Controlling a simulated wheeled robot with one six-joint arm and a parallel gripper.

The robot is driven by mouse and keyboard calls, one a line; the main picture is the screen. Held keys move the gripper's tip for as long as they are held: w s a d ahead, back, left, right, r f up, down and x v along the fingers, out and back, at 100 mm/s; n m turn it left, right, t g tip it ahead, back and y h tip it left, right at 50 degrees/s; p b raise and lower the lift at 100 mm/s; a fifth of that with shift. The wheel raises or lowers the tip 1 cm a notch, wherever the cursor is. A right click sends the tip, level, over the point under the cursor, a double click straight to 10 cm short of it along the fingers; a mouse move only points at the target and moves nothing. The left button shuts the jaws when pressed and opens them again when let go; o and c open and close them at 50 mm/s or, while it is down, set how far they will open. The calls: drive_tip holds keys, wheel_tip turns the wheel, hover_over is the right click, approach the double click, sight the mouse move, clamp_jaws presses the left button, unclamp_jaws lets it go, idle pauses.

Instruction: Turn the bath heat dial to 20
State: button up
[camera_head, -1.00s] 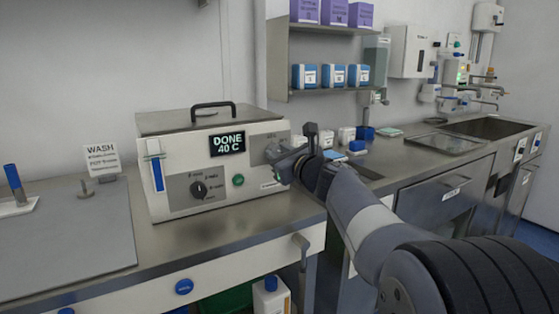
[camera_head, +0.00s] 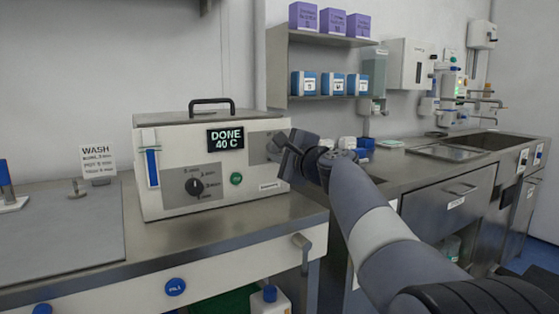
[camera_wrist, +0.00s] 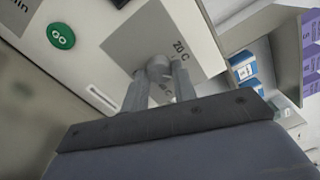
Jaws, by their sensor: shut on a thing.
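The bath (camera_head: 170,190) is a pale box with a steel lid, standing on the counter. Its display (camera_head: 226,139) reads "DONE 40 C". The heat dial (camera_wrist: 157,66) is a grey knob on a grey panel at the bath's right front. In the wrist view a "20 C" label (camera_wrist: 181,48) sits just above and right of the dial, and another label below is partly hidden. My gripper (camera_wrist: 158,78) is shut on the dial, one finger on each side. In the head view my gripper (camera_head: 278,148) covers most of the dial.
A black time knob (camera_head: 194,187) and a green GO button (camera_head: 236,179) are left of the heat dial. A WASH sign (camera_head: 98,160) stands left of the bath. Blue boxes (camera_head: 332,84) sit on a shelf at the right, with a sink (camera_head: 485,142) beyond.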

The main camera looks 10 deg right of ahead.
drive_tip(key=n+b, duration=0.3)
drive_tip(key=n, duration=0.2)
drive_tip(key=shift+f+n, duration=0.15)
drive_tip(key=shift+n, duration=0.15)
drive_tip(key=shift+n+b, duration=1.4)
drive_tip(key=shift+n, duration=0.6)
drive_tip(key=shift+r, duration=0.2)
drive_tip(key=o, duration=1)
drive_tip(key=shift+s, duration=0.1)
drive_tip(key=v, duration=1)
drive_tip(key=shift+s, duration=0.3)
